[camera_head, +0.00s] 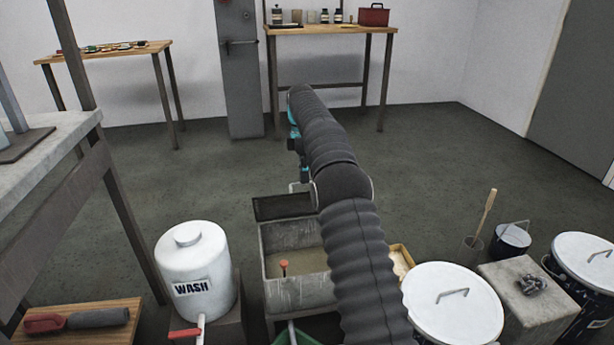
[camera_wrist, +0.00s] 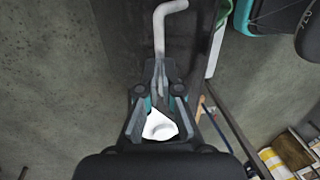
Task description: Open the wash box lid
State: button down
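The wash box (camera_head: 300,293) is a grey, worn, open-topped bin in the middle of the head view. Its inside shows, with a small red-topped item in it. Its dark lid (camera_head: 283,207) is raised at the far side of the box. A pale bent handle (camera_head: 298,186) stands at the lid's far edge. In the wrist view the handle (camera_wrist: 161,32) runs down to my fingertips against the dark lid. My gripper (camera_wrist: 167,88) appears shut on it. In the head view my arm hides part of the box and most of the gripper. A white patch shows between the finger bases.
A white WASH tank (camera_head: 197,270) stands left of the box. A white lidded bucket (camera_head: 452,304) and a grey block (camera_head: 528,300) are at the right. A workbench (camera_head: 40,150) is at the left. The floor beyond the box is clear.

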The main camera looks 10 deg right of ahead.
jog(key=shift+w+f, duration=0.2)
jog(key=shift+f, duration=0.3)
jog(key=shift+w+f, duration=0.15)
jog(key=shift+f, duration=0.3)
jog(key=shift+s, duration=0.1)
jog(key=c, duration=1.5)
grip_release()
jog(key=shift+f, duration=0.2)
jog(key=o, duration=1)
jog(key=shift+w+f, duration=0.9)
jog(key=shift+f, duration=0.1)
jog(key=shift+s+r, duration=0.2)
jog(key=shift+r, duration=0.45)
jog(key=shift+c, duration=1)
jog(key=shift+s+r, duration=0.25)
jog(key=shift+r, duration=0.25)
jog(key=c, duration=0.5)
jog(key=shift+c, duration=0.2)
jog(key=shift+s+f, duration=0.15)
